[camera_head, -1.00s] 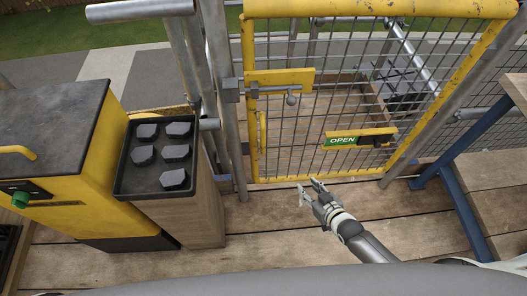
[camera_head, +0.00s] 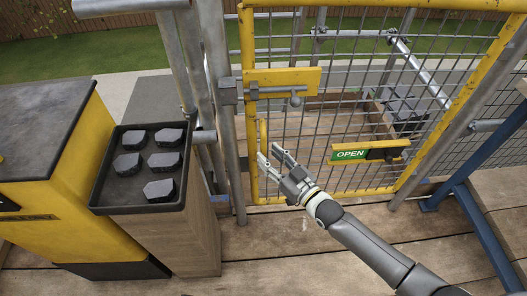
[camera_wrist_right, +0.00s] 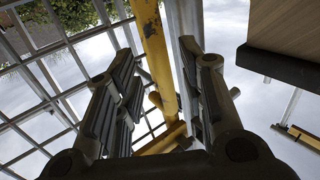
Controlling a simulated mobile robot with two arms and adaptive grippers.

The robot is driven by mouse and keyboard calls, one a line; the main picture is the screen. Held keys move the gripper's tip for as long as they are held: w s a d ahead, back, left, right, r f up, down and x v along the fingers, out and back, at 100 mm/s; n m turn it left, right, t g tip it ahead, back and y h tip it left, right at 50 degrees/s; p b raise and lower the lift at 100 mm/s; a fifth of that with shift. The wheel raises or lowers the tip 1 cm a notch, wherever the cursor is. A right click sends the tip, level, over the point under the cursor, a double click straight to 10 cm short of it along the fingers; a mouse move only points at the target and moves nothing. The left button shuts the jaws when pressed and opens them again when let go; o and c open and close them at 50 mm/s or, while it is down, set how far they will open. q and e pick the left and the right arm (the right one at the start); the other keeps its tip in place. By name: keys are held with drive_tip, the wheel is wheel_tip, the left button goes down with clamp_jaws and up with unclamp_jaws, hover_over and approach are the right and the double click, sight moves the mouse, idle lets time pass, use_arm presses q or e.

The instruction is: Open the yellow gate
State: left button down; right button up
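The yellow gate (camera_head: 249,100) with its wire mesh stands upright in front of me and looks closed. A yellow latch plate with a grey sliding bolt (camera_head: 270,91) sits at its upper left, the bolt reaching toward the grey post. A yellow vertical handle (camera_head: 263,140) is on the gate's left side below the bolt. My right gripper (camera_head: 270,154) is open right by the lower part of this handle. In the right wrist view, the yellow gate frame (camera_wrist_right: 153,45) shows between the open fingers; contact cannot be told. My left gripper is not in view.
A green OPEN sign (camera_head: 350,155) is on the gate's lower right. A black tray (camera_head: 119,191) with several grey stones stands on a wooden stand at left, beside a yellow-black machine (camera_head: 75,180). Grey scaffold poles (camera_head: 217,80) flank the gate. Plank floor is clear in front.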

sight(265, 153)
drive_tip(key=shift+x, duration=1.85)
clamp_jaws()
